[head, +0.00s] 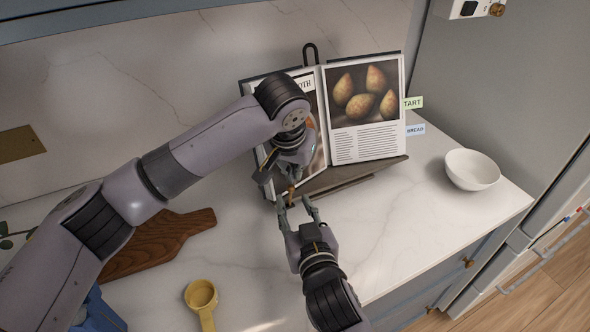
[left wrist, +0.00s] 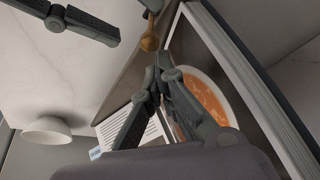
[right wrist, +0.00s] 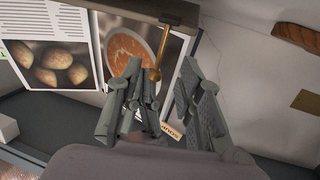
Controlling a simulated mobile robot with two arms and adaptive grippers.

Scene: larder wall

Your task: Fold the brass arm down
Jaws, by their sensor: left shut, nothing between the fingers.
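The brass arm, a thin rod with a round knob, shows in the right wrist view (right wrist: 161,50) in front of the left page. It runs from the stand's ledge toward the soup picture; its exact tilt is unclear. Its knob shows in the left wrist view (left wrist: 150,43), just beyond my left fingertips, and a small part shows in the head view (head: 291,191). My left gripper (left wrist: 157,76) is shut and empty, beside the left page. My right gripper (head: 296,202) is open and empty, just in front of the ledge, with my left fingers showing between its fingers in its own view.
The open cookbook (head: 365,110) leans on a dark stand (head: 345,180), with tabs at its right edge. A white bowl (head: 471,169) stands right. A wooden board (head: 155,245) and yellow scoop (head: 201,296) lie at front left. The counter between stand and bowl is clear.

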